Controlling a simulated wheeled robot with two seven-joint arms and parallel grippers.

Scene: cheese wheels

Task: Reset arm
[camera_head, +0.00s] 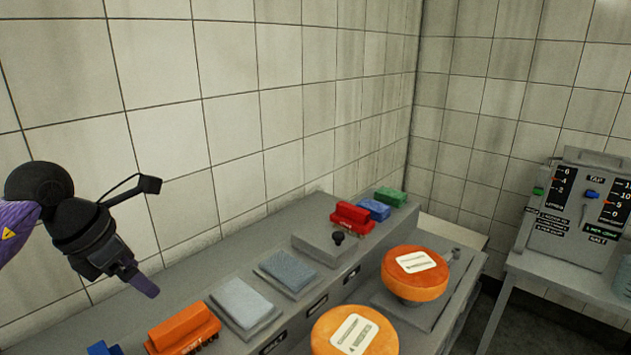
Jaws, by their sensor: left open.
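My left gripper (143,284) is at the left of the head view, above the grey counter and in front of the tiled wall. Its dark wrist and purple arm come in from the left edge. The gripper is open and nothing shows in it. Two orange cheese wheels with white labels are at the right: one wheel (415,285) sits farther back, the other wheel (338,345) is nearer and cut by the bottom edge. My left gripper is well away from both. My right gripper does not show.
The counter (215,262) holds an orange brush (183,325), grey pads (243,302), a red brush (351,219), a blue one (374,209) and a green one (391,196). A machine with scales (575,215) stands on a separate table at the right. The air above the counter is clear.

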